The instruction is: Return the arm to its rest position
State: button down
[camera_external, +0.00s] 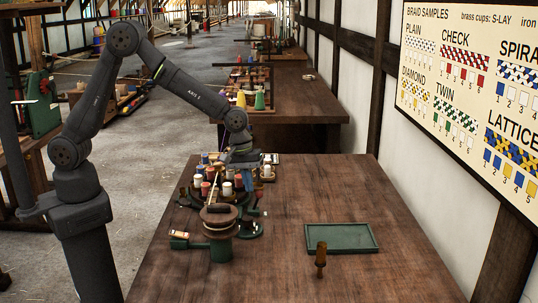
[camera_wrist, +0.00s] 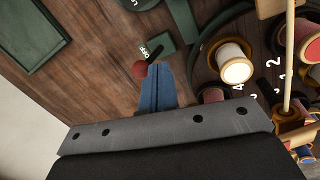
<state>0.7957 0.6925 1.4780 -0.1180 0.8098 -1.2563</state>
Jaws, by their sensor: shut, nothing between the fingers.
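My arm reaches from the left over the wooden table, and my gripper (camera_external: 243,162) hangs above the right side of the braiding machine (camera_external: 197,192), a round stand ringed with spools. In the wrist view my gripper (camera_wrist: 160,72) shows two blue fingers pressed together, with nothing between them. Spools (camera_wrist: 235,65) with light and red thread stand to the right of the fingers.
A green tray (camera_external: 341,248) and an upright wooden-handled tool (camera_external: 320,258) are on the table's right half. A wooden drum on a green base (camera_external: 221,247) stands in front of the machine. Bare table lies right of it. A braid sample board (camera_external: 470,90) hangs on the right wall.

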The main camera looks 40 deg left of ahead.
jog(key=shift+w+d+r+g+y, duration=0.6)
jog(key=shift+w+d+r+y, duration=0.2)
jog(key=shift+w+r, duration=0.2)
notch_tip(320, 180, up, 8)
jog(key=w, duration=0.2)
jog(key=f, duration=0.2)
jog(key=s+f, duration=0.1)
jog(key=f, duration=0.4)
jog(key=shift+s+f, duration=0.2)
jog(key=shift+s, duration=0.2)
jog(key=shift+t+h, duration=0.7)
jog(key=shift+s+a+f, duration=0.5)
jog(key=shift+s+f, duration=0.15)
jog(key=shift+f, duration=0.05)
jog(key=shift+s+a+f, duration=0.45)
jog(key=shift+s+f, duration=0.15)
jog(key=shift+f, duration=0.05)
jog(key=shift+s+a+f+t+h, duration=0.3)
jog(key=shift+s+a+t+h, duration=0.05)
jog(key=shift+s+a, duration=0.25)
jog(key=shift+s+a+f+t+h, duration=0.25)
jog(key=shift+s+a+t+h, duration=0.1)
jog(key=shift+s+a, duration=0.15)
jog(key=shift+s+a+f+t+h, duration=0.15)
jog(key=shift+a+f+t+h, duration=0.05)
jog(key=shift+a+t+h, duration=0.1)
jog(key=shift+s+a+r, duration=0.1)
jog(key=shift+a+r, duration=0.05)
jog(key=shift+r, duration=0.2)
jog(key=v, duration=0.9)
